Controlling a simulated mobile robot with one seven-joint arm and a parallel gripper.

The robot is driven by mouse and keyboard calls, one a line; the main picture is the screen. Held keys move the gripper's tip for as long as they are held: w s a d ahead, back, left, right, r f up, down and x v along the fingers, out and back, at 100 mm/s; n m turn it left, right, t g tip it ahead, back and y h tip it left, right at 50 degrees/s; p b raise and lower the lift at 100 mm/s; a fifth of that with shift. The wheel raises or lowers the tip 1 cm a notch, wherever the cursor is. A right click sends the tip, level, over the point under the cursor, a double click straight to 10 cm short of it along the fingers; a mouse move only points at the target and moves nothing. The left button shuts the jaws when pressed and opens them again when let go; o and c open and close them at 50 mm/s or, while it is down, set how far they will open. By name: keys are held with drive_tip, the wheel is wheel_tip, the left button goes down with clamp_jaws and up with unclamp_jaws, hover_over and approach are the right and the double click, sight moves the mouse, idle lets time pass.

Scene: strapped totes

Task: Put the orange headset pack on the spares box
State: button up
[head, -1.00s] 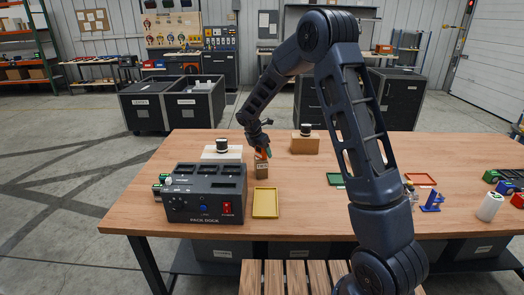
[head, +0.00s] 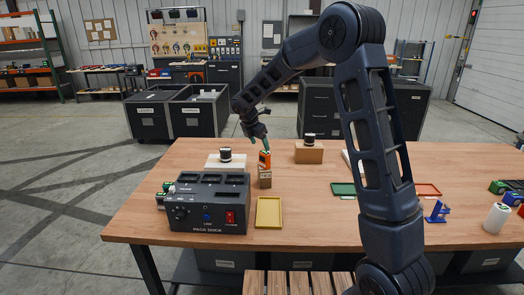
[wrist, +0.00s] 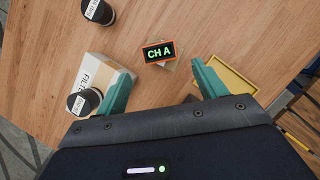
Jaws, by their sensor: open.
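The orange headset pack (head: 265,159) stands upright on a small brown cardboard box (head: 265,182), which I take as the spares box; its label is too small to read. In the wrist view the pack's dark top (wrist: 158,52) reads "CH A" in green inside an orange rim, with a little of the brown box (wrist: 173,67) showing beside it. My gripper (head: 260,145) is just above the pack, apart from it. In the wrist view its green fingers are spread wide and empty, and the pack shows beyond the gap between the fingertips (wrist: 161,68).
The black pack dock (head: 207,205) stands front left of the box, with a yellow tray (head: 269,212) in front. A pale box (head: 226,161) and a brown box (head: 308,153), each with a dark-lidded can, stand behind. Green (head: 342,189) and red (head: 428,190) trays lie right.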

drive_tip(key=s+d+r+m+y, duration=0.1)
drive_tip(key=s+d+r+m, duration=0.55)
drive_tip(key=d, duration=0.45)
drive_tip(key=s+d+r+m, duration=0.6)
drive_tip(key=s+d+r, duration=0.1)
drive_tip(key=d, duration=0.3)
drive_tip(key=s+d+m, duration=0.4)
drive_tip(key=s, duration=0.3)
drive_tip(key=s+d+m+t+y, duration=0.1)
drive_tip(key=s+d+m, duration=0.3)
drive_tip(key=s, duration=0.4)
drive_tip(key=s+d+m+y, duration=0.1)
drive_tip(key=s+d+m, duration=0.3)
drive_tip(key=s+m, duration=0.2)
drive_tip(key=shift+s+d+f, duration=0.2)
drive_tip(key=shift+s+f, duration=0.2)
drive_tip(key=shift+s, duration=0.7)
